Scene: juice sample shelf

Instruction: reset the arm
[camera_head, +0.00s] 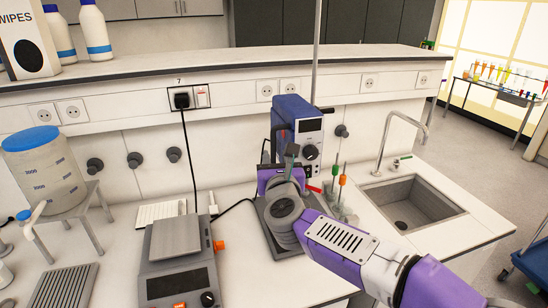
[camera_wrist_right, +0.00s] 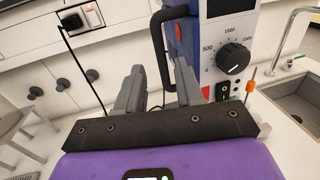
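My right gripper (camera_head: 291,155) reaches in from the lower right on its purple arm, in front of the blue lab device (camera_head: 301,118) on the counter. In the right wrist view, the two grey fingers of my right gripper (camera_wrist_right: 160,82) stand apart with a gap between them, and I see no object gripped. The blue device (camera_wrist_right: 232,50), with its dial, is just beyond and to the right of them. A black curved bar or cable (camera_wrist_right: 157,45) on it shows behind the gap; whether it touches a finger I cannot tell. My left gripper is not in view.
A balance-like instrument (camera_head: 178,262) stands left of the arm. A blue-capped container (camera_head: 45,170) sits on a stand at the left. A sink (camera_head: 412,203) with a tap is to the right. A raised shelf (camera_head: 230,72) runs behind the counter.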

